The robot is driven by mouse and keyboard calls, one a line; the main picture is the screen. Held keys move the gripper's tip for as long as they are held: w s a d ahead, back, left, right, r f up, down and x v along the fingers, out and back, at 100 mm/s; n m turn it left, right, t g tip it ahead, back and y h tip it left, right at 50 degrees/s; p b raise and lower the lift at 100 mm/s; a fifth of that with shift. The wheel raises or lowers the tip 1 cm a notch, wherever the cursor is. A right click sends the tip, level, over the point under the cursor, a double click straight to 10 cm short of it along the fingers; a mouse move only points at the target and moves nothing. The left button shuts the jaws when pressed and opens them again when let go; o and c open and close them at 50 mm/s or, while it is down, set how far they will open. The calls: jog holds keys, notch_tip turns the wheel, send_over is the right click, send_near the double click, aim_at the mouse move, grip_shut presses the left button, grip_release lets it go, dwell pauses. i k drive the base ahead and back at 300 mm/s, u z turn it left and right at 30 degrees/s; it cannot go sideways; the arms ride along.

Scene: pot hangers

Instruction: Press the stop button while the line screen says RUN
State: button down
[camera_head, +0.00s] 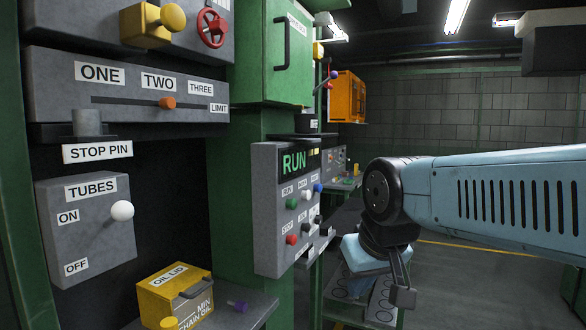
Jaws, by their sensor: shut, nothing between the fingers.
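The line screen (294,162) shows RUN in green letters at the top of a grey control panel (268,215) in the middle of the view. A red button (291,240) sits low on the panel, under a small label that seems to read STOP. A green button (292,203) sits above it, under a label that looks like RUN. My gripper (403,294) is shut and empty, pointing down to the right of the panel and apart from it. Its fingers are seen partly from the side.
A slider box (130,88), a TUBES lever box (88,225) and a yellow oil box (175,292) stand at left. A green post carries the panel. Open floor (470,285) lies at right.

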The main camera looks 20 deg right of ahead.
aim_at(292, 239)
jog(key=u, duration=1.45)
jog(key=i, duration=0.1)
jog(key=z, duration=2.8)
jog(key=k, duration=1.15)
jog(key=u, duration=1.25)
jog(key=i, duration=1)
jog(key=z, duration=0.1)
